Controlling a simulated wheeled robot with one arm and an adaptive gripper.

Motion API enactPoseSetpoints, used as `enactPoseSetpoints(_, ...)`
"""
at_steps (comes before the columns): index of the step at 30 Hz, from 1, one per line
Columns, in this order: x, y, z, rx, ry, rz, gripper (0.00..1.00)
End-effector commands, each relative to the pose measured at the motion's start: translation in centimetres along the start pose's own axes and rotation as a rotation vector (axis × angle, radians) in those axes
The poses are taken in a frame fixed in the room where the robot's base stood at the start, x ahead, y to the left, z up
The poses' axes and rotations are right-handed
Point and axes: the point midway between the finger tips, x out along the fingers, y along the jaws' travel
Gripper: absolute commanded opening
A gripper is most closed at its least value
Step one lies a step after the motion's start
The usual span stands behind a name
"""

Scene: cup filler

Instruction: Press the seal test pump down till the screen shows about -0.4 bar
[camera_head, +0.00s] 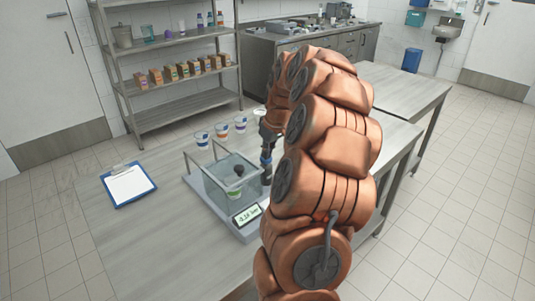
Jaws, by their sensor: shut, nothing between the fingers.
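The seal tester (223,185) is a clear box on a grey base on the table. Inside it is a cup with a green label (235,193) under a dark round piece (239,170). Its small screen (247,214) at the front shows a negative bar value, roughly -0.16, though the digits are tiny. My gripper (267,176) points down at the right side of the box and is shut. The pump there is mostly hidden by my gripper and arm, so I cannot tell exactly how they touch.
Several cups stand behind the tester, including one with a blue label (202,140) and one with an orange label (222,131). A blue clipboard (129,184) lies at left on the table (165,240). The table's front left is clear. A shelf rack (185,95) stands behind.

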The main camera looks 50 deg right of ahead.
Motion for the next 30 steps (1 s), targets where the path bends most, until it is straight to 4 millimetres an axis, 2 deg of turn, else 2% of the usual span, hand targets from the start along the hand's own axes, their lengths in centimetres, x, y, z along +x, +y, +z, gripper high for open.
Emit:
enactPoseSetpoints(5, -3.0, -0.1, -1.0, -0.003, 0.006, 0.003, 0.00)
enactPoseSetpoints(18, -10.2, -0.1, -1.0, -0.003, 0.008, 0.004, 0.00)
enactPoseSetpoints(24, -12.2, -0.1, -1.0, -0.002, 0.008, 0.005, 0.00)
enactPoseSetpoints(30, -12.9, -0.1, -1.0, -0.002, 0.007, 0.004, 0.00)
